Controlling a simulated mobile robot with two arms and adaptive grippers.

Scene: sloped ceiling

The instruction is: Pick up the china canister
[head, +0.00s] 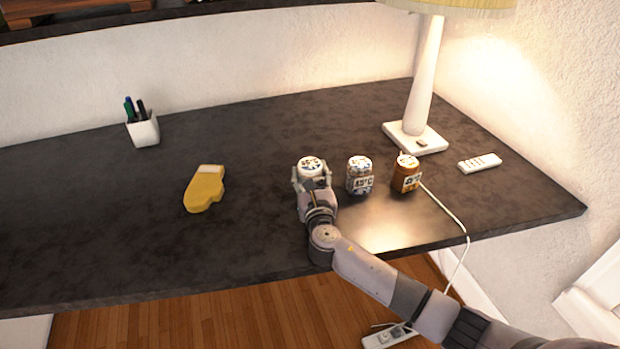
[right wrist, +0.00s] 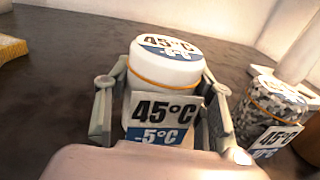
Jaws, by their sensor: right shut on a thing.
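The china canister (head: 311,166) is white and round, with a patterned lid in the head view. In the right wrist view the canister (right wrist: 165,62) shows an orange band and a label reading 45°C and -5°C. My right gripper (head: 312,183) is around it, one finger on each side, and shut on it. In the right wrist view the gripper (right wrist: 160,105) has its fingers along both sides of the canister. The canister looks upright; whether its base touches the desk is hidden. My left gripper is in neither view.
A dark speckled canister (head: 359,176) and an orange-brown one (head: 406,175) stand to the right. A lamp (head: 418,130), a white remote (head: 480,163), a yellow object (head: 204,190) and a pen cup (head: 144,130) are on the dark desk (head: 90,220). A white cable hangs over the front edge.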

